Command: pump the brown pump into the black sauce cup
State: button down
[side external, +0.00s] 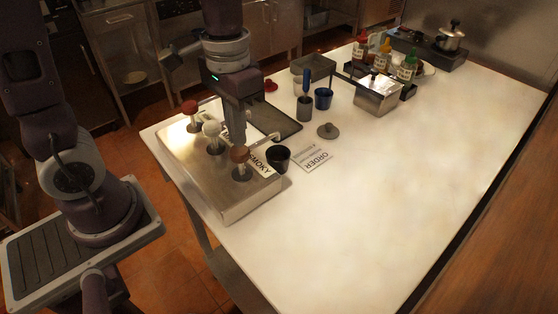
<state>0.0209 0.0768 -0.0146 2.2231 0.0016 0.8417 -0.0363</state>
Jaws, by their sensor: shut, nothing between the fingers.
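The brown pump (240,156) is the nearest of three pumps on a steel dispenser box (225,200). The black sauce cup (278,157) stands on the white table just right of the box, close to the brown pump. My gripper (238,143) points down and is shut and empty. Its tips are just above the brown pump's head; I cannot tell whether they touch it. The brown pump's spout is hard to make out.
A red pump (190,107) and a cream pump (212,129) stand behind the brown one. Bottles (383,58) are at the back. The table's right side is clear.

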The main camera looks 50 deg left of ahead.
aim_at(239, 149)
jog(key=shift+f, duration=0.15)
jog(key=shift+f, duration=1.55)
jog(key=shift+r, duration=1.7)
jog(key=shift+f, duration=0.1)
jog(key=shift+f, duration=1.6)
jog(key=shift+r, duration=1.7)
